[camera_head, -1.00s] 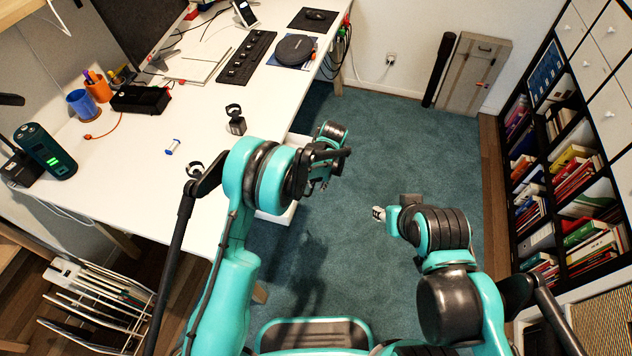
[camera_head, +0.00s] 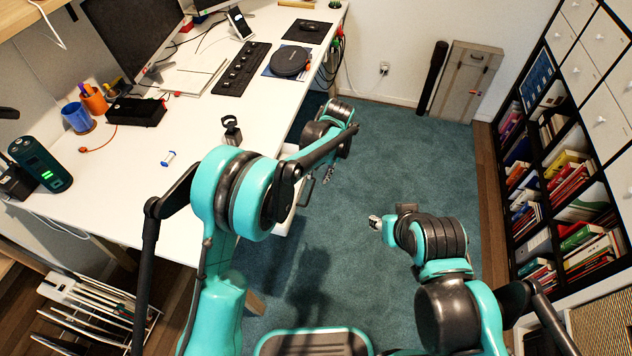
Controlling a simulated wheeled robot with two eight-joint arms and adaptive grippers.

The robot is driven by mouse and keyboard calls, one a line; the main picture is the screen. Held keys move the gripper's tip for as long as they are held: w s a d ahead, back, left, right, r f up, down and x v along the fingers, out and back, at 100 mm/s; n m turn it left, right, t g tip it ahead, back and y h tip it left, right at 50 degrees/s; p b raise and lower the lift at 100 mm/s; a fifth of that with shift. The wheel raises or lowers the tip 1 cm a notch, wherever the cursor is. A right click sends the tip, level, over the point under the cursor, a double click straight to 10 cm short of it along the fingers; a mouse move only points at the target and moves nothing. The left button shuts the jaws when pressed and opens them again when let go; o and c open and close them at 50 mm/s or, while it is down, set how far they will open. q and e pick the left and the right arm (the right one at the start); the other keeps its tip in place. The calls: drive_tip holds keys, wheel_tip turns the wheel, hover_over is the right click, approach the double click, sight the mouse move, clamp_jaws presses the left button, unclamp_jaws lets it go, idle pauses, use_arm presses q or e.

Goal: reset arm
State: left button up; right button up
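My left arm comes up from the bottom left and bends over the desk's front edge. My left gripper (camera_head: 328,174) is mostly hidden behind its own wrist; only a small metal part shows beside the desk edge, and I cannot see whether it is open. My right gripper (camera_head: 376,222) is above the carpet at centre right, pointing left. Its fingers are small and I cannot tell their opening. I see nothing held in either gripper.
The white desk (camera_head: 205,118) carries a keyboard (camera_head: 242,68), a black round device (camera_head: 290,62), a black watch stand (camera_head: 231,130) and cups. A bookshelf (camera_head: 560,150) stands at the right. The teal carpet (camera_head: 400,150) between them is clear.

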use_arm(q)
drive_tip(key=shift+d+r, duration=0.1)
drive_tip(key=shift+r, duration=0.4)
drive_tip(key=s+a+r+n+t+h, duration=0.1)
drive_tip(key=s+a+r, duration=0.4)
drive_tip(key=a+r, duration=0.15)
drive_tip(key=s+a+r+t+h, duration=0.1)
drive_tip(key=s+a+r+t, duration=0.1)
drive_tip(key=s+a+r, duration=0.35)
drive_tip(key=s+a+n+t, duration=0.1)
drive_tip(key=s+a, duration=0.4)
drive_tip(key=s, duration=0.2)
drive_tip(key=s+a+r+n+t, duration=0.1)
drive_tip(key=s+a+t, duration=0.1)
drive_tip(key=s+a, duration=0.3)
drive_tip(key=s, duration=0.2)
drive_tip(key=shift+s+r+t, duration=0.2)
drive_tip(key=shift+s+t, duration=0.1)
